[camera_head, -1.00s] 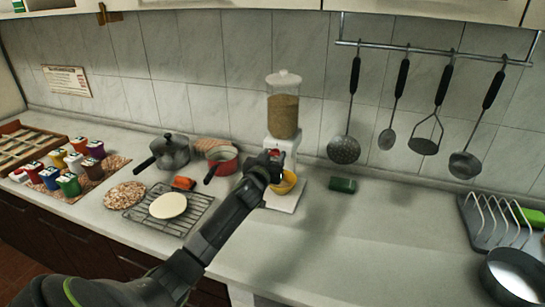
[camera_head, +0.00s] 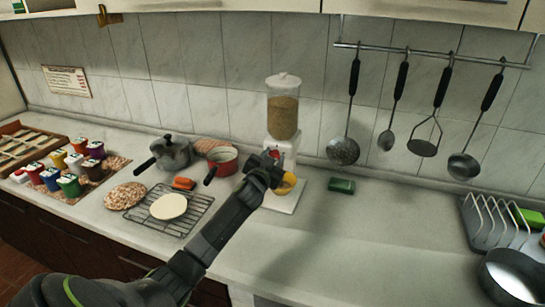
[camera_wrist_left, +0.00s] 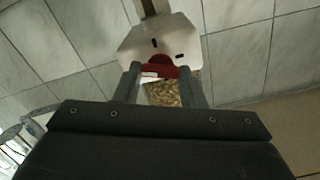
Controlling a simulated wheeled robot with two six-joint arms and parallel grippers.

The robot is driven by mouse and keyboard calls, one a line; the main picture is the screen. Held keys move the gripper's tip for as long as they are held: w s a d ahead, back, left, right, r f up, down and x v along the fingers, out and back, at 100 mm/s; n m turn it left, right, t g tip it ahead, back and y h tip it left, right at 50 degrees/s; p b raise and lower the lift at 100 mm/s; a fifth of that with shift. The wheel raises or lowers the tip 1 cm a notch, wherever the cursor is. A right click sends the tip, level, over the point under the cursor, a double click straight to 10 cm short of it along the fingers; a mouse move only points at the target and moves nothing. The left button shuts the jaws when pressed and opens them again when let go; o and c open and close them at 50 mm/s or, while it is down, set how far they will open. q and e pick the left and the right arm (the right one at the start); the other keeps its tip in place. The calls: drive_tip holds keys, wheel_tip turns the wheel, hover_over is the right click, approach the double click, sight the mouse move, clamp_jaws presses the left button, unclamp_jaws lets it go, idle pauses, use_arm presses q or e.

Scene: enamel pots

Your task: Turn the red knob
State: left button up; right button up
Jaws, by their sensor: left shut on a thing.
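The red knob (camera_head: 276,154) is on the front of a white dispenser (camera_head: 286,146) with a clear hopper of grain (camera_head: 283,117). My left gripper (camera_head: 272,160) is at the knob, its arm coming in from the lower left. In the left wrist view, the red knob (camera_wrist_left: 160,66) sits between the two fingers of my left gripper (camera_wrist_left: 160,80), which are shut on it; the fingers hide its sides. A yellow bowl (camera_head: 288,185) stands under the dispenser, partly hidden by the gripper. My right gripper is not in view.
A red pan (camera_head: 224,165), a dark lidded pot (camera_head: 172,155) and a wire rack (camera_head: 190,222) with a pale disc (camera_head: 168,206) lie left of the dispenser. A green block (camera_head: 341,186) lies to its right. The counter's middle right is clear.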

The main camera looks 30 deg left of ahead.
use_arm(q)
drive_tip(key=m+p, duration=0.2)
drive_tip(key=m, duration=0.4)
drive_tip(key=shift+d+m, duration=0.1)
drive_tip(key=shift+m, duration=0.2)
drive_tip(key=m+p, duration=0.1)
drive_tip(key=m, duration=0.2)
drive_tip(key=shift+f, duration=0.1)
drive_tip(key=shift+f+m+p, duration=0.1)
drive_tip(key=shift+m+p, duration=0.3)
drive_tip(key=shift+m, duration=1.4)
drive_tip(key=o, duration=1)
